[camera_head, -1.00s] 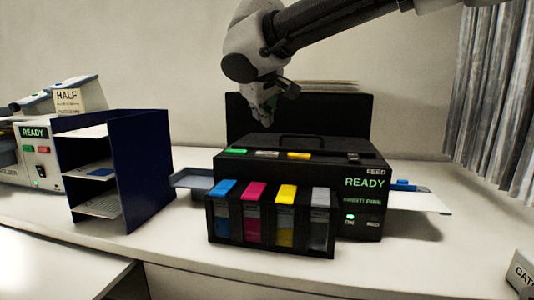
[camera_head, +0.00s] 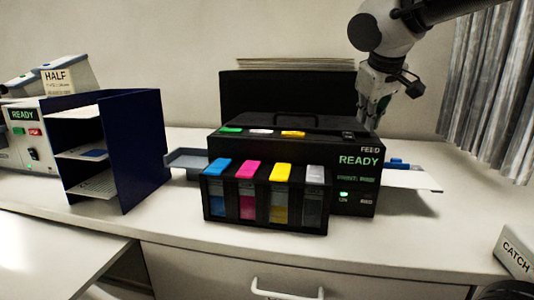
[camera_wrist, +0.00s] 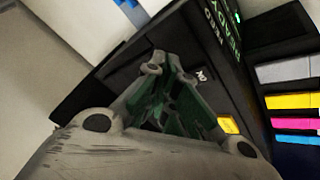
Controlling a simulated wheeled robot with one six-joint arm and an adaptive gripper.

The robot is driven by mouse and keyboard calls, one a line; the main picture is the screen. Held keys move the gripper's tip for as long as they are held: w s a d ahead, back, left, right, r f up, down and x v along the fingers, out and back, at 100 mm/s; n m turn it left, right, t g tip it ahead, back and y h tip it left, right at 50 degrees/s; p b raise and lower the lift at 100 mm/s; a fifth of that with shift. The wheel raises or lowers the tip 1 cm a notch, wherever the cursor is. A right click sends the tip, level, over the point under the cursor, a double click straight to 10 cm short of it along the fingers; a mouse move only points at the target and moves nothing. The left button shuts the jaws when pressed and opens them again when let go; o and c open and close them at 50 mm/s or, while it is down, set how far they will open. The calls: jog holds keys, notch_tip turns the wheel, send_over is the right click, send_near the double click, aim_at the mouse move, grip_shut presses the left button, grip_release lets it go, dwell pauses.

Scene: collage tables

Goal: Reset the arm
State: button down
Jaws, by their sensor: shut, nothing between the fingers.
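My gripper (camera_head: 372,108) hangs fingers down behind the right end of the black printer (camera_head: 290,152) in the head view. In the wrist view my gripper (camera_wrist: 160,62) is shut and empty, its fingertips together over the printer's dark top (camera_wrist: 125,65). The tips are partly hidden behind the printer in the head view. I cannot tell how far they are from it.
Ink cartridges stand in a black holder (camera_head: 266,227) at the printer's front. A blue shelf (camera_head: 143,150) is to the left, beside a grey machine (camera_head: 36,150). Paper lies on a tray (camera_head: 412,180) at the right. A CATCH box (camera_head: 515,255) is at the far right.

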jog(key=s+d+f+m, duration=0.1)
jog(key=s+d+f, duration=0.3)
jog(key=s, duration=0.2)
jog(key=s+d+f+m+g, duration=0.1)
jog(key=s+d+f+m, duration=0.1)
jog(key=s+d+f, duration=0.2)
jog(key=s+d+f+m+g+y, duration=0.1)
jog(key=s+d+f, duration=0.3)
jog(key=s, duration=0.5)
jog(key=shift+s+d+m, duration=0.3)
jog(key=shift+d+m, duration=0.1)
jog(key=shift+d, duration=0.2)
